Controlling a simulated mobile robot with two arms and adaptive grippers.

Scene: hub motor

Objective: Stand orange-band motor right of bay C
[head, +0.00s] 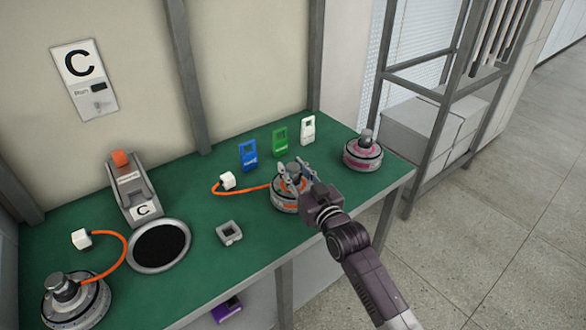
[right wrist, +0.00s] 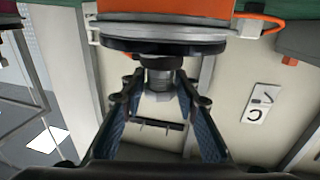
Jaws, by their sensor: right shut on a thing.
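The orange-band motor (head: 288,200) is upright at the middle right of the green bench in the head view. An orange cord runs left from it to a white plug (head: 228,180). My right gripper (head: 296,180) is shut on its top shaft from above. In the right wrist view, inverted, the motor's orange band (right wrist: 172,14) is at the top and its shaft (right wrist: 160,76) is between my fingers (right wrist: 157,105). I cannot tell whether its base touches the bench. Bay C has a wall sign (head: 85,78) and a grey stand (head: 135,190), left of the motor. My left gripper is out of view.
A black round pad with a grey rim (head: 188,251) lies before the stand. A grey motor (head: 75,303) with a corded plug is front left; a pink-band motor (head: 362,153) is right. Blue (head: 248,156), green (head: 280,142) and white (head: 307,129) tags stand behind. A grey block (head: 229,233) lies centrally.

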